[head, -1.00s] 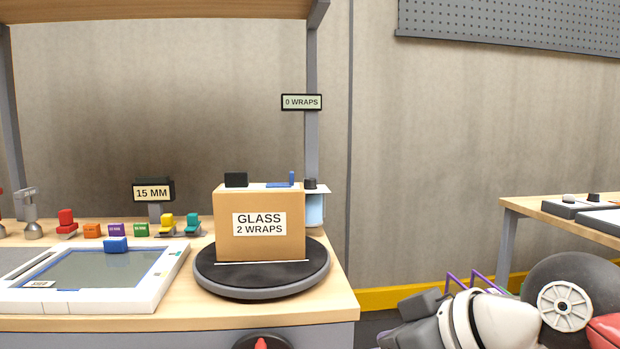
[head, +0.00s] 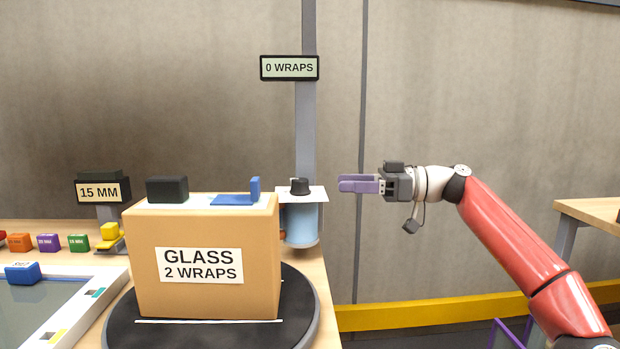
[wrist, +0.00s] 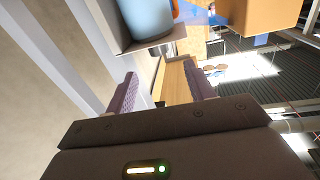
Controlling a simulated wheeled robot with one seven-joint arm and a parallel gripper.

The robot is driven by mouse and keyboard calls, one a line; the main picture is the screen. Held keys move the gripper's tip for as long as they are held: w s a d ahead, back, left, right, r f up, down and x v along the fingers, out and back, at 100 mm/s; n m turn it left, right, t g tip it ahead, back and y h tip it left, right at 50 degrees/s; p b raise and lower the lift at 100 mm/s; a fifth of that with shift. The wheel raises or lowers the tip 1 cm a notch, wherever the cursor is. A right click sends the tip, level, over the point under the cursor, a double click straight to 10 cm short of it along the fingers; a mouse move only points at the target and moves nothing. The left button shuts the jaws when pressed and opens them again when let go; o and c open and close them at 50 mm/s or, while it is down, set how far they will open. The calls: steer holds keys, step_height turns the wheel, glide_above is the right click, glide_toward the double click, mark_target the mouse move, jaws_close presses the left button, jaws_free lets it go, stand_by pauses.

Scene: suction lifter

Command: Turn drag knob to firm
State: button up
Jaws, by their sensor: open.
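The likely drag knob (head: 300,186) is a small black knob on top of a white plate over a blue film roll (head: 301,222), beside the grey post. Its pointer and any firm marking are too small to read. My gripper (head: 342,184) has purple fingers and is in the air to the right of the plate, pointing left, apart from the knob. In the wrist view the fingers (wrist: 164,95) are spread with nothing between them. The blue roll and its bracket (wrist: 148,18) show at the top of that view; the knob is not visible there.
A cardboard box (head: 205,295) labelled "GLASS 2 WRAPS" stands on a black turntable (head: 301,310) left of the roll. A "0 WRAPS" sign (head: 289,68) hangs on the grey post (head: 306,125). The space right of the roll is free except for my arm.

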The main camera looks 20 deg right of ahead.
mark_target(313, 193)
steer(key=x, duration=0.8)
steer(key=shift+w, duration=0.15)
steer(key=shift+d, duration=0.1)
steer(key=c, duration=1)
steer(key=shift+f, duration=0.1)
